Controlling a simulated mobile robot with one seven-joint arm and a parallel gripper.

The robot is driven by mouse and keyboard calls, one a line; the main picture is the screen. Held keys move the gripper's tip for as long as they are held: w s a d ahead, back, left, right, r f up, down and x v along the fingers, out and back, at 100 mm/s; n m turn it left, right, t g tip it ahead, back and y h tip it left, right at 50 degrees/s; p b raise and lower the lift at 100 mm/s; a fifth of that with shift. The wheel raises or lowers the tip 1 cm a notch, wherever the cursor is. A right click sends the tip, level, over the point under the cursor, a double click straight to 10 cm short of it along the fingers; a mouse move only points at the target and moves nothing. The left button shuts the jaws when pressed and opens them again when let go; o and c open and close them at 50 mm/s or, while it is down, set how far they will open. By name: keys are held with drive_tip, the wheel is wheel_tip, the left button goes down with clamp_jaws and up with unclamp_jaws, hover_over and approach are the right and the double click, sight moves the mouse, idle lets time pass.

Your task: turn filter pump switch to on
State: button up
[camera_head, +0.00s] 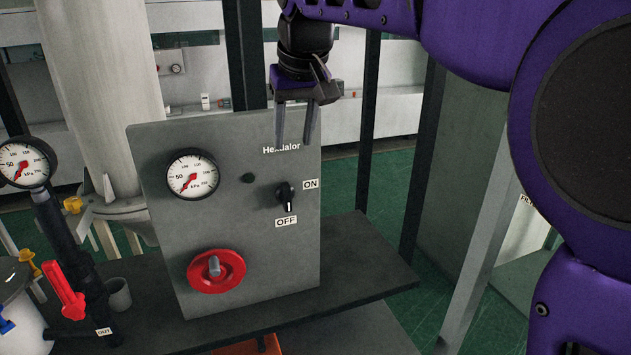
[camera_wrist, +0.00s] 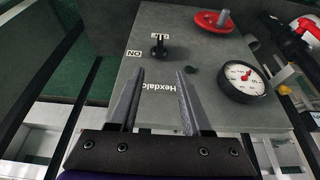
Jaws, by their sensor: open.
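The switch (camera_head: 286,196) is a small black rotary knob on the grey control panel (camera_head: 240,230), with an ON label (camera_head: 310,184) to its upper right and an OFF label (camera_head: 286,221) below. Its white mark appears to point down toward OFF. My gripper (camera_head: 296,125) is open and empty, with its fingers pointing down near the panel's top, above the knob.
The panel also carries a pressure gauge (camera_head: 193,174), a small dark button (camera_head: 248,178) and a red round valve wheel (camera_head: 216,270). The panel stands on a dark shelf (camera_head: 365,262). Pipework with another gauge (camera_head: 27,162) and a red lever (camera_head: 63,290) is at left.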

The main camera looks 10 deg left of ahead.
sight(288, 189)
drive_tip(key=b+x, duration=0.2)
drive_tip(key=x, duration=1.3)
drive_tip(key=shift+f, duration=0.25)
clamp_jaws()
